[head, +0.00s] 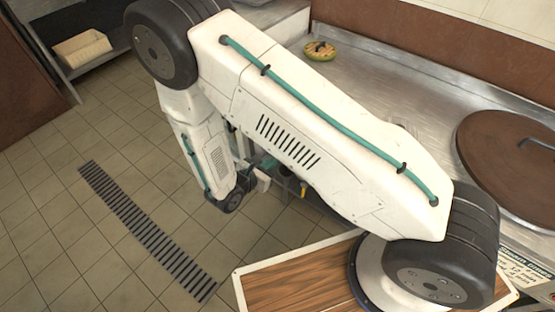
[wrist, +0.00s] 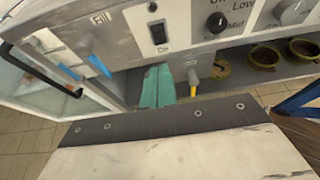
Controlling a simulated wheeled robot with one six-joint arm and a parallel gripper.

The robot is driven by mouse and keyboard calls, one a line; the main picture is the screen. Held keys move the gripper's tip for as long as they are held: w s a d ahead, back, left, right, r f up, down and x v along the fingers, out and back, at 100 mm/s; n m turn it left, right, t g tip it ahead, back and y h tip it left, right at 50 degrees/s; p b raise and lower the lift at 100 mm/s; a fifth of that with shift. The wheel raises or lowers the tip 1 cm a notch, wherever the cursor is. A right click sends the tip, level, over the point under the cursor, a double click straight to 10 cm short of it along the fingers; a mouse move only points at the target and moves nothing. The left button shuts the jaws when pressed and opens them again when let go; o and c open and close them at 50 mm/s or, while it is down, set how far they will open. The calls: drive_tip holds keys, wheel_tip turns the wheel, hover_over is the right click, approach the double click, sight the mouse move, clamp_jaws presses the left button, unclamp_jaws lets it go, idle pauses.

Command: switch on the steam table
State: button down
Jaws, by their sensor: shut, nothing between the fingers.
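The steam table (head: 390,85) is a stainless counter at the right in the head view; its front is hidden behind my arm there. In the wrist view its front panel (wrist: 188,12) carries a black rocker switch (wrist: 158,33), and I cannot tell which way it is set. My gripper (wrist: 158,70) has teal fingers shut together, empty, and appears just below the switch in the picture. Any contact with the panel cannot be told.
A yellow-handled valve (wrist: 205,95) is right of my fingers. Small bowls (wrist: 262,58) stand on a shelf under the panel. A glass-sided case with a black handle (wrist: 20,60) is at left. Tiled floor is open at left.

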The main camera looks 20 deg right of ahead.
drive_tip(key=shift+s+a+r, duration=0.15)
drive_tip(key=shift+a, duration=0.1)
drive_tip(key=x, duration=1.4)
drive_tip(key=shift+f, duration=0.35)
drive_tip(key=shift+a, duration=0.2)
